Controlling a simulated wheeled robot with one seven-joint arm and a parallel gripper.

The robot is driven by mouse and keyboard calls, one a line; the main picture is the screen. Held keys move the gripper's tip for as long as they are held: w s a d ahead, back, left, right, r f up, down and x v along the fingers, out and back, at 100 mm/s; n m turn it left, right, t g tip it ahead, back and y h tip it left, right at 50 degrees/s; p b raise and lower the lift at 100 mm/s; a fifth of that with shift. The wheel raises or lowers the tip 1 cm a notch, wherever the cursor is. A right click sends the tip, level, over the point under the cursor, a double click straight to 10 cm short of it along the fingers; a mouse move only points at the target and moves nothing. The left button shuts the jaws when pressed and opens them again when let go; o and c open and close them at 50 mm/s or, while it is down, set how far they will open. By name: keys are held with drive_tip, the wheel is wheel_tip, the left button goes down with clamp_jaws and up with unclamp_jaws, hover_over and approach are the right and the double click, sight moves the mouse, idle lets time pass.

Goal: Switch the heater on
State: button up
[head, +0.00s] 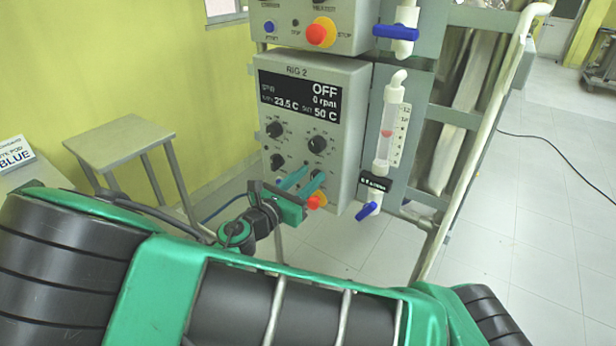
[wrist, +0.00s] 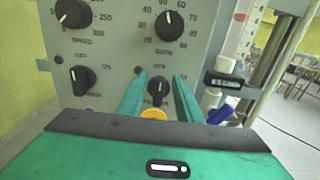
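The Rig 2 control box (head: 354,90) faces me, and its display (head: 299,97) reads OFF, 0 rpm, 23.5 C and set 50 C. My gripper (head: 316,172) is at its lower right knob. In the wrist view my gripper (wrist: 160,76) is open, with one green finger on each side of that small black knob (wrist: 158,88). The knob's white mark points about straight up. Its label is too small to read for sure. I cannot tell whether the fingers touch the knob.
An orange-red stop button (head: 316,201) sits just below my gripper; its yellow collar (wrist: 153,114) shows in the wrist view. Other knobs (wrist: 82,81) are left and above (wrist: 169,25). A flow tube with a blue valve (head: 368,210) stands right. A stool (head: 118,141) is left.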

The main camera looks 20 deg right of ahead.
drive_tip(key=shift+w+d, duration=0.25)
drive_tip(key=shift+d, duration=0.05)
drive_tip(key=shift+c, duration=0.3)
drive_tip(key=c, duration=0.7)
drive_tip(key=shift+c, duration=0.2)
drive_tip(key=shift+s+m, duration=0.1)
drive_tip(key=shift+m, duration=0.2)
drive_tip(key=shift+s+d+f+m, duration=0.15)
drive_tip(key=shift+s+f+m, duration=0.1)
drive_tip(key=shift+m, duration=1.6)
drive_tip(key=shift+s+d+f+m, duration=0.15)
drive_tip(key=shift+s+f+m, duration=0.1)
drive_tip(key=shift+m, duration=1.65)
drive_tip(key=shift+s+d+f+m, duration=0.15)
drive_tip(key=shift+s+f+m, duration=0.1)
drive_tip(key=shift+m, duration=1.6)
